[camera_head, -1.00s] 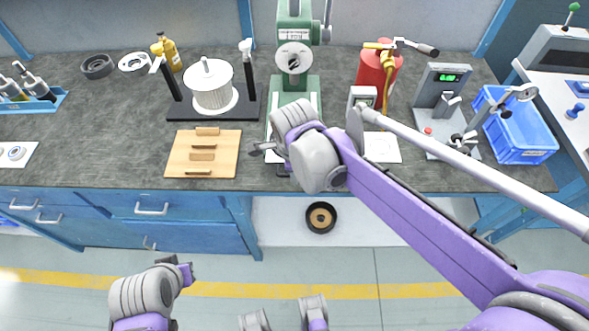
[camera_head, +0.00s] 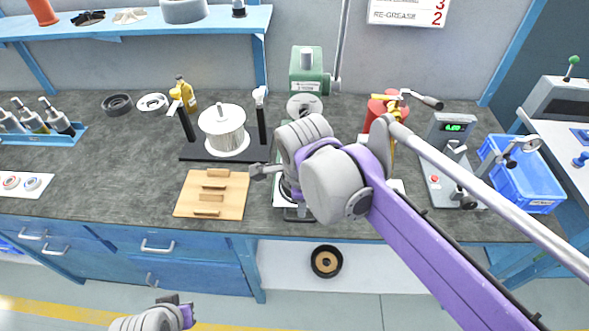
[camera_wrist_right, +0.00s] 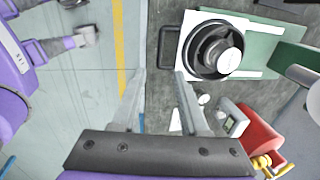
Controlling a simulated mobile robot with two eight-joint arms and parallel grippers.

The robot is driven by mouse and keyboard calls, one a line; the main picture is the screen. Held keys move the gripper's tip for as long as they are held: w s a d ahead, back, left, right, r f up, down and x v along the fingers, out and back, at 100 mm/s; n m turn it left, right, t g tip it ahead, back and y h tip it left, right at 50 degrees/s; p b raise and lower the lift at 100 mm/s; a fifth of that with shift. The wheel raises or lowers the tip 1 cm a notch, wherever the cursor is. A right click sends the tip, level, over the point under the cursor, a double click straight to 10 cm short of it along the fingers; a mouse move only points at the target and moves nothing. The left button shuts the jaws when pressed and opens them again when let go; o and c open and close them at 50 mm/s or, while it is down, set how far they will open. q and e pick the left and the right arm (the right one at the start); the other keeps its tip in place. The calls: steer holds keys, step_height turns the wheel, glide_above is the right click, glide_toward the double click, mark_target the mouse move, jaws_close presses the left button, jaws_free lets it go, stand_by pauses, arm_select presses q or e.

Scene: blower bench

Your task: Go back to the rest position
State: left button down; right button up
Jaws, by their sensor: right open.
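My right arm reaches in from the right over the bench. Its gripper (camera_head: 264,171) hovers in front of the green press, right of the wooden board. In the right wrist view the two fingers (camera_wrist_right: 159,74) are apart with nothing between them. A black round part with a silver centre (camera_wrist_right: 220,50) sits on a white plate on the press base, beyond the fingertips. My left gripper (camera_head: 180,307) is low at the bottom left, in front of the bench and away from it; its jaws are too small to read.
The green press (camera_head: 309,75) stands behind my right wrist. A black ring (camera_head: 326,262) lies on the shelf below. Floor in front is open.

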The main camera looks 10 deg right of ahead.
steer(key=s+d+f+n+t+p, duration=0.1)
steer(key=s+d+f+n+p, duration=0.1)
steer(key=s+n, duration=0.4)
steer(key=s+d+f+n+t+p, duration=0.2)
steer(key=s+n, duration=0.4)
steer(key=n, duration=0.9)
steer(key=d+f+p, duration=0.1)
steer(key=d+p, duration=0.1)
steer(key=shift+d+y, duration=0.3)
steer(key=shift+d, duration=0.05)
